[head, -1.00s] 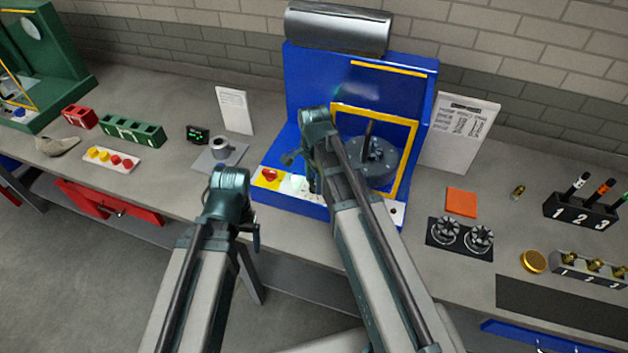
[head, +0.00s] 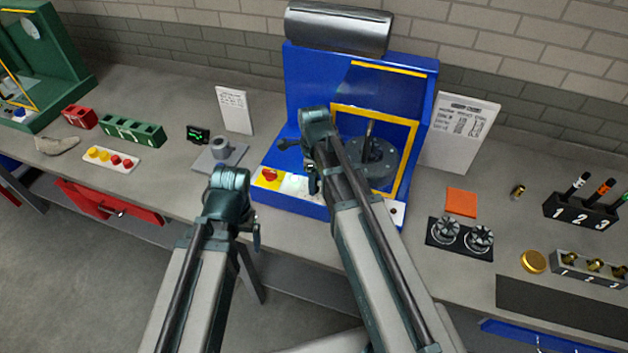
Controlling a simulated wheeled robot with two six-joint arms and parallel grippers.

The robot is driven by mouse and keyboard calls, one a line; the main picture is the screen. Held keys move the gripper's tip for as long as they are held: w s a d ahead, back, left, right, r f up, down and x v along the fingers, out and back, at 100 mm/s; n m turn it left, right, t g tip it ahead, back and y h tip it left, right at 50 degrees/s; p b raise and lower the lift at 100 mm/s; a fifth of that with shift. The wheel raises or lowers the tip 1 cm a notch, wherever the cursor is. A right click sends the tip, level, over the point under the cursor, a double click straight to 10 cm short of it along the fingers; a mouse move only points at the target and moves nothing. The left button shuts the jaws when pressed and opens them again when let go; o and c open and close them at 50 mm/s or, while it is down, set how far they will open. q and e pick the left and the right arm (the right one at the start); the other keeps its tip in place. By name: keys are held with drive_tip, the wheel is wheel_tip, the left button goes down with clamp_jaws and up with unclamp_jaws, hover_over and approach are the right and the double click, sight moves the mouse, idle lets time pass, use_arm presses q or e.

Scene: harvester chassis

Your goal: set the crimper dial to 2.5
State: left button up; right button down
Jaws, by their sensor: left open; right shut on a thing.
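The blue crimper (head: 303,85) stands at the back middle of the bench, with a yellow-framed window around a dark round fixture (head: 379,172). Its sloping front panel (head: 294,187) carries a red button (head: 269,174) on yellow. My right gripper (head: 312,182) is at this panel, shut, mostly hidden by its own arm. What it grips appears to be the crimper dial, but the dial and its scale are hidden. A dark piece juts left beside the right arm in front of the crimper. My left gripper (head: 256,236) is open and empty, low before the bench edge.

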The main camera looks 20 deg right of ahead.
idle(0.4)
drive_tip(key=c, duration=0.6)
unclamp_jaws()
drive_tip(key=shift+o, duration=0.2)
drive_tip(key=shift+r, duration=0.1)
wheel_tip(320, 180, up, 14)
drive_tip(key=p, duration=1.4)
drive_tip(key=shift+f, duration=0.2)
